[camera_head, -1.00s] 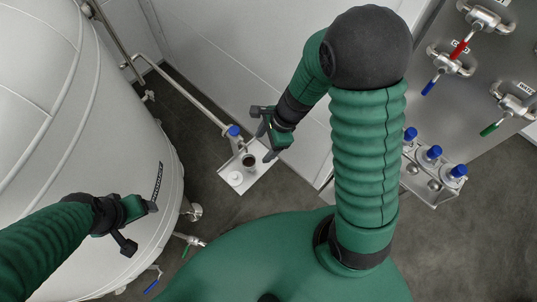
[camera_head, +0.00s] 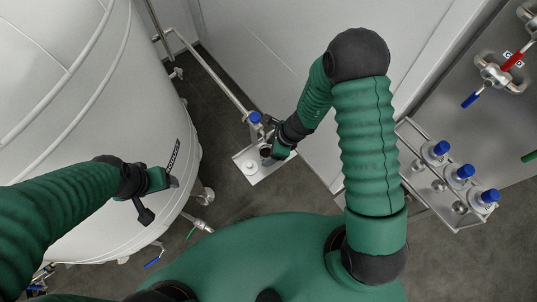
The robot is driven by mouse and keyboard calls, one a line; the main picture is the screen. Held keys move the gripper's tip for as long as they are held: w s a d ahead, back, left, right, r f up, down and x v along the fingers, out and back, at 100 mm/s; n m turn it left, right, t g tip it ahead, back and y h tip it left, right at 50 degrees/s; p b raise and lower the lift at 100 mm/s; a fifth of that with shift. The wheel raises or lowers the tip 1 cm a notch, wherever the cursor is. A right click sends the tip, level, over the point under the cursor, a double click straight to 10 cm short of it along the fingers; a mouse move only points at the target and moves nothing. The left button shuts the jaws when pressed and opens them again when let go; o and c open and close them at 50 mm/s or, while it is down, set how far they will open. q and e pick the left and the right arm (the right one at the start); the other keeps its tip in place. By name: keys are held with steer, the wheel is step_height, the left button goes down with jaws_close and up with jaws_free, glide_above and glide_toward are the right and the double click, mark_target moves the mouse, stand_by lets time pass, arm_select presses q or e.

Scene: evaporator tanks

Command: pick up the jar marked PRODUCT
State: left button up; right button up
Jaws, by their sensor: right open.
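A small open jar with a dark mouth (camera_head: 265,152) stands on a light tray (camera_head: 254,178) by the wall, below a blue-topped sampling tap. No marking on it can be read from here. My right gripper (camera_head: 268,143) is open at this jar, with its fingers reaching over the tray; the gripper hides part of the jar, and I cannot tell whether they touch. My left gripper (camera_head: 160,200) is open and empty, in front of the big white tank, apart from the tray.
A round white lid (camera_head: 250,168) lies on the tray. The white tank (camera_head: 90,90) with a dark label fills the left. A metal rack (camera_head: 425,175) holds blue-capped bottles (camera_head: 463,172) at the right, below a valve panel (camera_head: 480,100). Dark floor lies between.

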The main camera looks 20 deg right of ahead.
steer(key=shift+w+a+f, duration=0.1)
steer(key=shift+a+f, duration=0.05)
steer(key=shift+f, duration=0.2)
steer(key=shift+w+a, duration=0.15)
steer(key=shift+a, duration=0.45)
steer(key=shift+c, duration=1.1)
steer(key=shift+r, duration=0.15)
steer(key=c, duration=0.5)
steer(key=shift+d, duration=0.3)
jaws_close()
steer(key=shift+a, duration=0.1)
